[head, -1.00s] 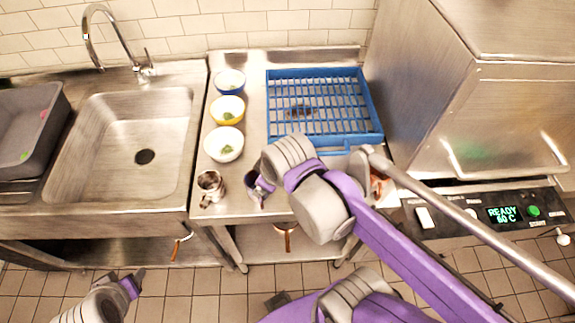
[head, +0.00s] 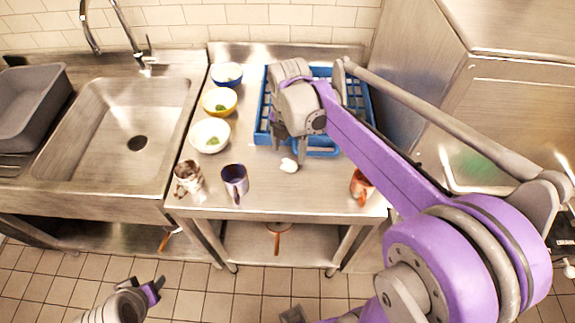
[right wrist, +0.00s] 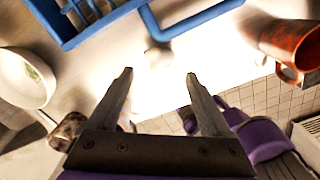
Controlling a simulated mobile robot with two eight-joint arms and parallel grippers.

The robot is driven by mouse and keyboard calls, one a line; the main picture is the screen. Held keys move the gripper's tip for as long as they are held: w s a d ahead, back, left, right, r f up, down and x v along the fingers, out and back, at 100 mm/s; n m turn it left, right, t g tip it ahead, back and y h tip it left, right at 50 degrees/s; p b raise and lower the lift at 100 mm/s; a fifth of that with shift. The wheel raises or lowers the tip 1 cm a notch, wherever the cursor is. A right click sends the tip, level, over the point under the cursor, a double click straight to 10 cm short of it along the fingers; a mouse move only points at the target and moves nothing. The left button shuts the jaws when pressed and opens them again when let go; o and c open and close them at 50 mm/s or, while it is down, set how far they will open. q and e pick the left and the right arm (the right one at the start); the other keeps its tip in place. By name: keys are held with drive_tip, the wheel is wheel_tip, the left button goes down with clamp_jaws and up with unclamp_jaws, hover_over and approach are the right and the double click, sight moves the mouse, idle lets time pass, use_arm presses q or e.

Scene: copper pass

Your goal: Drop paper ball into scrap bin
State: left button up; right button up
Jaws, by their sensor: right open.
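A small white paper ball (head: 289,165) lies on the steel counter in front of the blue rack. It shows pale and overexposed in the right wrist view (right wrist: 158,56), just beyond and between the fingertips. My right gripper (right wrist: 160,76) is open and empty, pointing down at the counter near the ball. In the head view, my right gripper (head: 289,148) is partly hidden by its own wrist. My left gripper (head: 148,285) hangs low at the bottom left, its fingers apart, away from the counter. No container is clearly recognisable as the scrap bin; a grey tub (head: 28,108) stands left of the sink.
The blue rack (head: 262,122) is behind the ball. Three bowls (head: 210,135) line the counter's left side. A metal cup (head: 188,178) and a dark mug (head: 235,181) stand at the front left, a copper mug (head: 361,188) at the right. The sink (head: 110,130) is left.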

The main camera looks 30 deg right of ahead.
sight(288, 161)
drive_tip(key=f, duration=0.6)
drive_tip(key=shift+w+d+f, duration=0.1)
drive_tip(key=shift+w+f, duration=0.15)
drive_tip(key=shift+f, duration=0.15)
clamp_jaws()
